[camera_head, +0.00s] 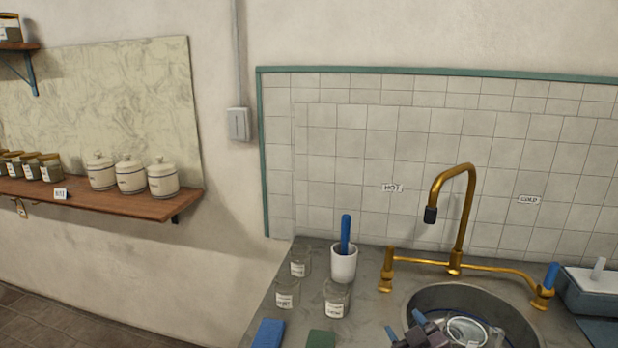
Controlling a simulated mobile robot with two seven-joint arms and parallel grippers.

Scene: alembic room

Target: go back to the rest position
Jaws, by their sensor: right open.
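My right gripper (420,332) shows at the bottom edge, right of centre, dark grey and only partly in frame. It is open, with nothing seen between its fingers. It appears in front of the left part of the round sink (425,296); I cannot tell its height above it. A clear round glass item (466,330) shows in the sink, just right of the gripper. My left gripper is not in view.
A brass tap (461,215) arches over the sink. Left of it stand a white cup (344,265) with a blue-handled tool and labelled glass jars (337,299). A blue sponge (269,333) lies at the front. A wooden shelf (120,204) holds white canisters (162,180).

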